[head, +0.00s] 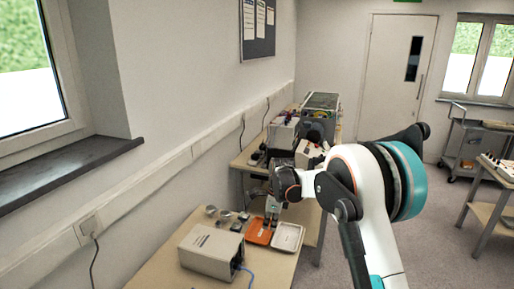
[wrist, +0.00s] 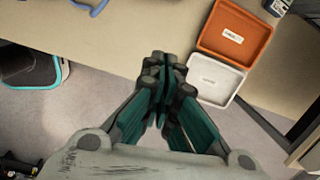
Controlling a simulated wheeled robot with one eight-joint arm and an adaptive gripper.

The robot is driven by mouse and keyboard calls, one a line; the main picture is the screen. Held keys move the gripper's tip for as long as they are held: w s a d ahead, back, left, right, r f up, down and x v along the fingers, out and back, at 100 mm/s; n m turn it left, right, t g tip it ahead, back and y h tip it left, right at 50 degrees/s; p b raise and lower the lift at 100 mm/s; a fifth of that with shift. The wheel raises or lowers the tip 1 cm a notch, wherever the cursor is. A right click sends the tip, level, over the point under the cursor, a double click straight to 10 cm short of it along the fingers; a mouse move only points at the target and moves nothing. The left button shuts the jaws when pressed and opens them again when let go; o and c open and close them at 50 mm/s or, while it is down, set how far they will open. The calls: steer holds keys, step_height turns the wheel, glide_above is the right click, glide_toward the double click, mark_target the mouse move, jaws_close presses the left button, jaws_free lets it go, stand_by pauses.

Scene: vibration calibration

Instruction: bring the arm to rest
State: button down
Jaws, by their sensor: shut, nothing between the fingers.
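My gripper (wrist: 166,75) shows in the wrist view with its dark and teal fingers together and nothing between them. It is above the front edge of the wooden table (wrist: 115,35), left of the trays. In the head view my white and teal arm reaches in from the right, and my gripper (head: 271,208) hangs near the trays, partly hidden by the wrist. An orange tray (head: 259,231) and a white tray (head: 288,237) lie on the near table.
A grey instrument box (head: 211,250) with a blue cable stands on the near table. Small round parts (head: 225,215) lie behind it. More equipment (head: 320,103) stands on the far bench. A trolley (head: 467,145) and a side table (head: 492,185) are at right. Open floor lies between.

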steer(key=s+d+r+n+t, duration=0.2)
steer(key=s+d+r+n, duration=0.3)
steer(key=s+r, duration=0.5)
steer(key=s+d+r+n+t, duration=0.1)
steer(key=s+d+r+n, duration=0.35)
steer(key=s+r, duration=0.55)
steer(key=s+d+f+n+t, duration=0.1)
steer(key=s+n, duration=0.4)
steer(key=s, duration=0.6)
steer(key=s+d+f+n+t+h, duration=0.1)
steer(key=s+d+n, duration=0.3)
steer(key=s, duration=0.6)
steer(key=shift+s+d+f+n+t+b, duration=0.15)
steer(key=shift+s+f+n+t+b, duration=0.25)
steer(key=shift+n+t, duration=0.35)
